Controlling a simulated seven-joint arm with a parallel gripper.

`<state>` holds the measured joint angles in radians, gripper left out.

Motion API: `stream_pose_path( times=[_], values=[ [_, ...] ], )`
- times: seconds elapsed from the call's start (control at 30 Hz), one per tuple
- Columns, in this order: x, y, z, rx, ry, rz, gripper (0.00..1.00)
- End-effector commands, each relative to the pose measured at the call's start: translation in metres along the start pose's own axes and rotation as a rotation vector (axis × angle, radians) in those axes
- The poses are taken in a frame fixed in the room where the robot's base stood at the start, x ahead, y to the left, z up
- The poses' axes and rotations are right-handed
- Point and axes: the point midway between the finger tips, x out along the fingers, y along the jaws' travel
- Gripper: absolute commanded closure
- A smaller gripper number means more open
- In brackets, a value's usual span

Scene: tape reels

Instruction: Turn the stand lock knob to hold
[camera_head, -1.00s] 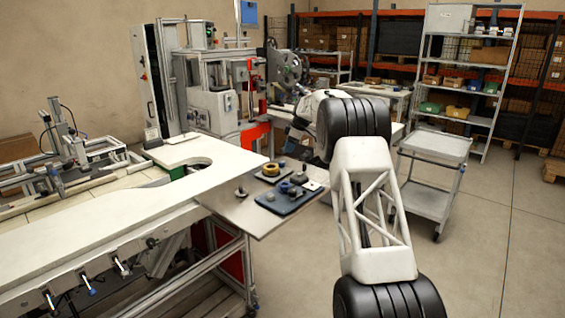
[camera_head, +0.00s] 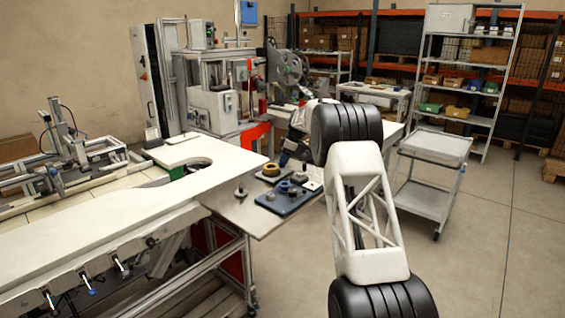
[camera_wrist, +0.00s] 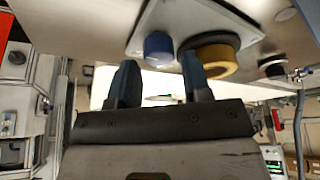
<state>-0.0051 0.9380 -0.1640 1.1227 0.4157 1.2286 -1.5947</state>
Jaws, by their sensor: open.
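A blue round knob (camera_wrist: 158,45) stands on a pale plate (camera_wrist: 150,20) in the wrist view, beside a yellow ring (camera_wrist: 212,58). I cannot tell for sure that this is the stand lock knob, and no hold mark is readable. The yellow ring also shows on the side shelf in the head view (camera_head: 271,170). My gripper (camera_wrist: 160,88) is open and empty. Its two dark fingers are apart, near the plate and not visibly touching the knob. In the head view my gripper (camera_head: 288,158) is small and partly hidden behind my arm, over the shelf's far side.
A dark blue board (camera_head: 284,204) with several small round parts lies on the shelf, nearer than the yellow ring. A small post (camera_head: 241,192) stands to its left. The white bench (camera_head: 110,225) is at left; a grey cart (camera_head: 425,195) stands at right.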

Motion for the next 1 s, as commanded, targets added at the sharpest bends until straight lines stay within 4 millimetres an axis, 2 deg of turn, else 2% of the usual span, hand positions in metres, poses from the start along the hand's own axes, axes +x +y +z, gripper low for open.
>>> stream_pose_path(
  times=[0.2,0.57,0.6,0.8,1.0],
  values=[
    [0.017,0.000,-0.001,-0.001,0.000,0.001,0.56],
    [0.021,0.000,0.000,-0.001,0.000,0.002,0.56],
    [0.021,0.000,0.000,-0.001,0.000,0.002,0.57],
    [0.021,0.000,0.000,-0.001,0.000,0.001,0.88],
    [0.021,0.000,0.000,0.005,0.000,0.004,0.90]
  ],
)
